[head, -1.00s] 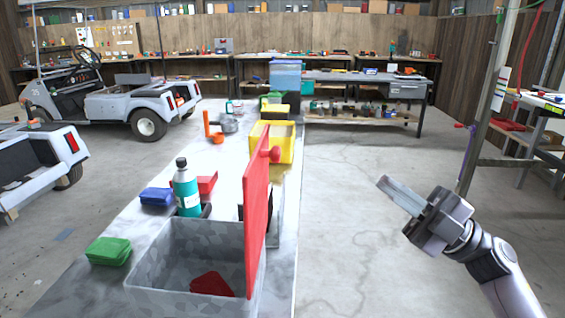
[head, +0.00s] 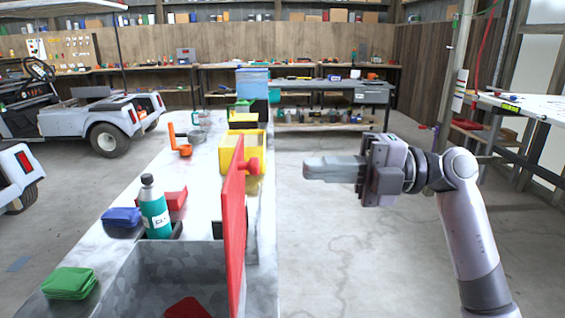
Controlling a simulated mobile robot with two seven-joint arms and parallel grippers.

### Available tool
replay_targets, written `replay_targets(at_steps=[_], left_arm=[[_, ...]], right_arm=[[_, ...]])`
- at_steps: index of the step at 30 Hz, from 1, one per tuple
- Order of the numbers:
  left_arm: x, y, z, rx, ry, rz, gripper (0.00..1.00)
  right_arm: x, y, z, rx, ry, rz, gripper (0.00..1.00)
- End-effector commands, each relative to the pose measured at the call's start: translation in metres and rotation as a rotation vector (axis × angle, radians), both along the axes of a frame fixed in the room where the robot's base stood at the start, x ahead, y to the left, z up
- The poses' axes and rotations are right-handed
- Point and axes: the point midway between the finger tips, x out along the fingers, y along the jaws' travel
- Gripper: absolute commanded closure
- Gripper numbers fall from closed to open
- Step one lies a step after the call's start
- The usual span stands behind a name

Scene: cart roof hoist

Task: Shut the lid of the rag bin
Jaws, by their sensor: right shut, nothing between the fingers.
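The rag bin (head: 178,262) is a grey speckled box on the near part of the long white table. A red rag (head: 188,308) lies inside it. Its red lid (head: 233,240) stands upright along the bin's right side, so the bin is open. A red knob (head: 249,166) sticks out to the right from the lid's far upper part. My right gripper (head: 308,168) is shut and empty, to the right of the knob and apart from it, with its fingers pointing left. My left gripper is not in view.
A teal bottle (head: 155,212), a blue cloth (head: 122,217), a green cloth stack (head: 70,283) and a red box (head: 174,198) stand near the bin. A yellow bin (head: 228,152) is behind the lid. Floor right of the table is clear.

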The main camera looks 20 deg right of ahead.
Motion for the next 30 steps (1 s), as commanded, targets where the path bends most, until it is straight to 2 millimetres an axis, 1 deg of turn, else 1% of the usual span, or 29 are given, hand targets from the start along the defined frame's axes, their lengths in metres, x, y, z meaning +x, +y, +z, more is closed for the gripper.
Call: replay_targets(at_steps=[1,6,12,16,30], left_arm=[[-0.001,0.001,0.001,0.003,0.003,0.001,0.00],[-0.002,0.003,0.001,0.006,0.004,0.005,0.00],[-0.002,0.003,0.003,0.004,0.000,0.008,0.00],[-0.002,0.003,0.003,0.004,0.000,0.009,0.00],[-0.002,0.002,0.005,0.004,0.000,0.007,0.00]], right_arm=[[0.002,0.011,0.002,0.004,-0.001,0.004,1.00],[0.010,0.036,0.003,0.003,0.000,0.002,1.00],[0.015,0.052,0.002,0.001,0.001,0.001,1.00],[0.016,0.055,0.002,0.001,0.002,0.000,1.00],[0.016,0.054,0.002,-0.005,0.004,-0.001,1.00]])
